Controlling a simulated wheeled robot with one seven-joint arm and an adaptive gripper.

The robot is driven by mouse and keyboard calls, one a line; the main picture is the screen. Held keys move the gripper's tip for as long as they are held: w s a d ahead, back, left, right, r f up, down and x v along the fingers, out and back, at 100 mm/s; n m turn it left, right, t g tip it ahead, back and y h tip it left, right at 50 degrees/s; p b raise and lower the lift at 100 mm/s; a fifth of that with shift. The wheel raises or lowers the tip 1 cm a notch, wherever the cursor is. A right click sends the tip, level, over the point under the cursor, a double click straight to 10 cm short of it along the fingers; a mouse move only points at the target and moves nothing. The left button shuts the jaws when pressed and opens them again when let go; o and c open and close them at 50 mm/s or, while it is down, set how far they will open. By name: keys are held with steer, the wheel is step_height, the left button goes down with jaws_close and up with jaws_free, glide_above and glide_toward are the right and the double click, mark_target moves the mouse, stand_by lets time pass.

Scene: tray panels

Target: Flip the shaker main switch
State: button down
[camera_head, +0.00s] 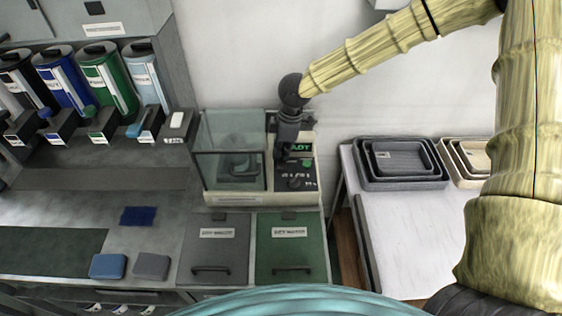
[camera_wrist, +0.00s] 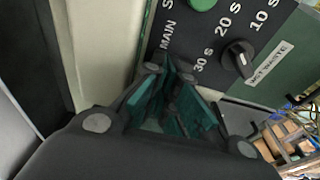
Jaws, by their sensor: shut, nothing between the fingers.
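The shaker (camera_head: 232,150), a clear-walled box on a pale base, stands at the right end of the bench. Its dark control panel (camera_head: 300,178) has a lit green display and also shows in the wrist view (camera_wrist: 212,62). There I see a green button (camera_wrist: 202,3), a black dial (camera_wrist: 239,60) with 10, 20 and 30 s marks, and the word MAIN. My gripper (camera_head: 281,166) is over the panel's left side. In the wrist view its teal fingers (camera_wrist: 172,82) are shut and empty, with tips just below MAIN. The main switch is not visible; the fingers cover that spot. Contact cannot be told.
Grey (camera_head: 214,262) and green (camera_head: 290,262) lidded bins sit in front of the shaker. Colored canisters (camera_head: 105,80) with dispensers stand at left. Nested trays (camera_head: 400,175) lie on a white side table (camera_head: 410,235). A wall stands close behind the shaker.

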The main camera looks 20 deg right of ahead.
mark_target(282, 161)
steer(key=shift+r+p, duration=1.85)
steer(key=shift+r, duration=0.95)
steer(key=shift+d, duration=0.1)
